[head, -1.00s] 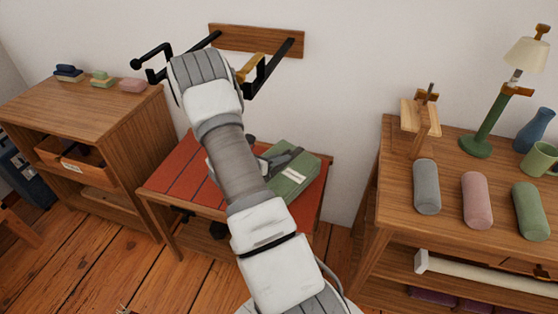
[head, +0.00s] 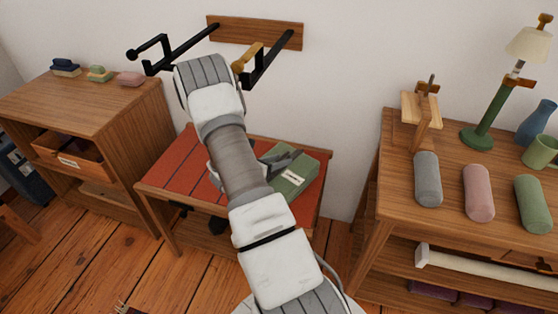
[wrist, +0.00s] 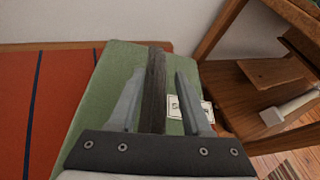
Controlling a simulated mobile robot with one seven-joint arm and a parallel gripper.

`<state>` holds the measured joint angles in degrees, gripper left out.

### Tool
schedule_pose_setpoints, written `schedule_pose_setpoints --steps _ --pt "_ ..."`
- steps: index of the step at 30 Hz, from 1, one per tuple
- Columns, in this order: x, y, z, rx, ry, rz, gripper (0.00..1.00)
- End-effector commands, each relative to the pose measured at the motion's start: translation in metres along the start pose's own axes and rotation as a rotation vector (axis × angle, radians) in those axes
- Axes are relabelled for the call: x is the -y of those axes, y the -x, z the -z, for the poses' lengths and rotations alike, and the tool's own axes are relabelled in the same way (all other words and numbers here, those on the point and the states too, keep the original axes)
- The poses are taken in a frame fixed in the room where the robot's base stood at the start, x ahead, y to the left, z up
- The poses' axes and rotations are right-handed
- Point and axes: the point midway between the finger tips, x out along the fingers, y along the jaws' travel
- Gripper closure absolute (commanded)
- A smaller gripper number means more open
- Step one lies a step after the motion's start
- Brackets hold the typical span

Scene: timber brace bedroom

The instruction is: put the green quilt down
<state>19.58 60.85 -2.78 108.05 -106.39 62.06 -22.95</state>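The green quilt (head: 308,172) is a folded bundle with a pale label, lying at the right end of the red-topped bench (head: 175,172). In the wrist view the quilt (wrist: 85,120) fills the middle, with a dark upright strip (wrist: 154,90) on it. My gripper (head: 283,160) is at the quilt. In the wrist view the fingers of my gripper (wrist: 159,75) stand apart on either side of the strip, with narrow gaps showing. My arm hides part of the bench and the quilt's near left side.
A wall rack with black arms (head: 185,48) juts out above the bench. A wooden cabinet (head: 120,110) stands left. A desk (head: 400,190) with rolled bundles, a lamp (head: 490,115) and a mug stands right, close to the bench.

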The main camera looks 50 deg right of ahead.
Motion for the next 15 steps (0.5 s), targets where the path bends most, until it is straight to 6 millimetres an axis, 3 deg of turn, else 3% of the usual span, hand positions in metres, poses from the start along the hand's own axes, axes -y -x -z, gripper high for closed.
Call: schedule_pose_setpoints --steps 8,15 --pt "0.001 0.002 -0.005 -0.001 -0.001 0.0 0.52" --pt "0.0 0.047 -0.005 0.001 0.004 -0.006 0.52"
